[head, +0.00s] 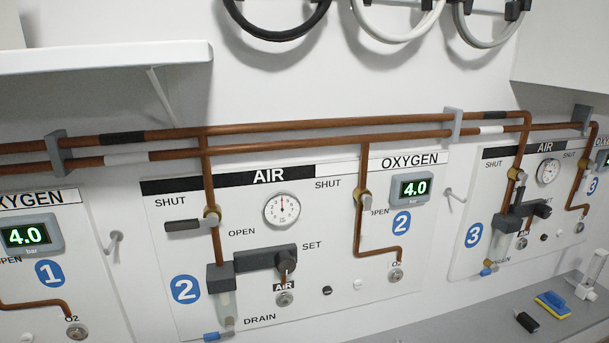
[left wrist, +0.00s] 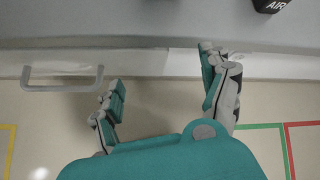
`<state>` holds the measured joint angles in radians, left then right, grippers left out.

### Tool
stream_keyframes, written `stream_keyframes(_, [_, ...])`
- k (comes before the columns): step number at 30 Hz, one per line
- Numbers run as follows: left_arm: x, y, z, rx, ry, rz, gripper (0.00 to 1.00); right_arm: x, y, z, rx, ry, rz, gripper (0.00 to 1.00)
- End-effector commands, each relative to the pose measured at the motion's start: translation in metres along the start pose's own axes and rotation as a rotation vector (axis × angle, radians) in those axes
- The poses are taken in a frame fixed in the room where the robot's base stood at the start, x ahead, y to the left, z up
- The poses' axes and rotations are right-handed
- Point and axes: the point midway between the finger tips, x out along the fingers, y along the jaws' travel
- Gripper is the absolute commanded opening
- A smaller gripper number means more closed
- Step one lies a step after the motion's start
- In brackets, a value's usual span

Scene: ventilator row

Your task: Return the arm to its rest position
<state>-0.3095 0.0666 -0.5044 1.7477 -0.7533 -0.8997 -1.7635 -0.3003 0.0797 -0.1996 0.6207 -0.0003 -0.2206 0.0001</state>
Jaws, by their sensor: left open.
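My left gripper (left wrist: 162,88) shows in the left wrist view with its two fingers spread wide apart. It is open and nothing is between the fingers. It points toward the front edge of a grey counter (left wrist: 150,22), with the pale floor below. Neither arm and neither gripper shows in the head view, and my right gripper is not in view at all.
A grey drawer handle (left wrist: 62,86) sticks out left of my left gripper. The head view shows wall panel 2 (head: 335,240) under copper pipes (head: 300,138), a shelf (head: 100,57) at upper left, and a sponge (head: 553,304) on the counter.

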Motion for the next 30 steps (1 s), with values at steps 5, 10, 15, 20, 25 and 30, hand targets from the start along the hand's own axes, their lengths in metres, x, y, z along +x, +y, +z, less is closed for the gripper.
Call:
stream_keyframes(5, [0.050, 0.071, -0.101, -0.449, 0.203, 0.111, 0.79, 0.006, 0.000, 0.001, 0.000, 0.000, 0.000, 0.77])
stream_keyframes(10, [0.068, 0.158, -0.197, -1.021, 0.322, 0.334, 0.79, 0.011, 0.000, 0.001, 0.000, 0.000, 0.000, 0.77])
stream_keyframes(15, [0.056, 0.247, -0.277, -1.626, 0.281, 0.625, 0.79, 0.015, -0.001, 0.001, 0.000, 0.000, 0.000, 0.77])
stream_keyframes(20, [0.034, 0.303, -0.319, -2.037, 0.145, 0.822, 0.79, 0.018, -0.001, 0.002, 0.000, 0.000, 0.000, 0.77])
stream_keyframes(25, [0.022, 0.326, -0.334, -2.214, 0.057, 0.900, 0.79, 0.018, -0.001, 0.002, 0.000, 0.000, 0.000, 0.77])
stream_keyframes(30, [0.022, 0.326, -0.334, -2.214, 0.057, 0.900, 0.79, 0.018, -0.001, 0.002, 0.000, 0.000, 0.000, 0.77])
